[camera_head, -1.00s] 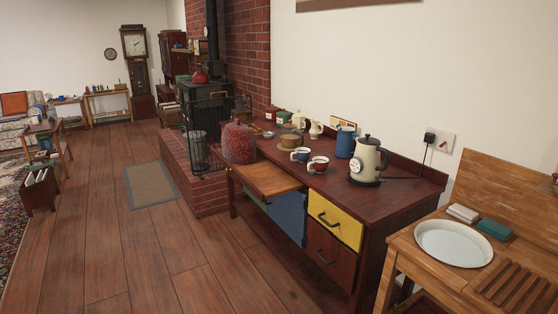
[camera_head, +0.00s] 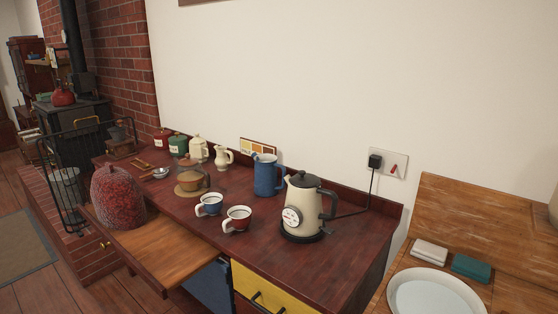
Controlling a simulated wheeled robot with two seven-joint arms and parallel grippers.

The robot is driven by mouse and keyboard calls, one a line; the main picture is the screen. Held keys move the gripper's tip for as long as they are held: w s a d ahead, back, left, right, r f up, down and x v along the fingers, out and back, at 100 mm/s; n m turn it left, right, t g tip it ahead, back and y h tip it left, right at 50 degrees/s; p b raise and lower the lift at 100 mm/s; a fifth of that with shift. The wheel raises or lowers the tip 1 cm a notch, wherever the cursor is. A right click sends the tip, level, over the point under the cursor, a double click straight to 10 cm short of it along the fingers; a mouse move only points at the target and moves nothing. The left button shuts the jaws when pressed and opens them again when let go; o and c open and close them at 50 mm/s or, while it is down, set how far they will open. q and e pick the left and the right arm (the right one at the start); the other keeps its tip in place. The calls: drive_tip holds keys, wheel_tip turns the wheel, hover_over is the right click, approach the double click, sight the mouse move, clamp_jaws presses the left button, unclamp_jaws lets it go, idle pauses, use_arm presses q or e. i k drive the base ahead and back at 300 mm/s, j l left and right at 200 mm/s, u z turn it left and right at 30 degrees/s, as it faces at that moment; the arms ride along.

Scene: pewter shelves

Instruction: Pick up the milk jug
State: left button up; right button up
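A small cream jug with a handle (camera_head: 222,159), which looks like the milk jug, stands upright near the back of the dark red-brown desk (camera_head: 330,262), close to the wall. A taller cream lidded pot (camera_head: 198,150) stands just left of it. A larger blue jug (camera_head: 266,176) stands to its right, near the kettle. Neither of my grippers is in view.
A cream kettle (camera_head: 301,204), a blue cup (camera_head: 209,205), a red cup (camera_head: 237,219) and a glass teapot (camera_head: 191,178) stand in front. A red textured cosy (camera_head: 117,196) sits on the pulled-out board (camera_head: 165,250). A wooden side table holds a white basin (camera_head: 436,293).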

sight(222, 162)
drive_tip(key=i+j+z, duration=0.6)
drive_tip(key=i+j, duration=0.15)
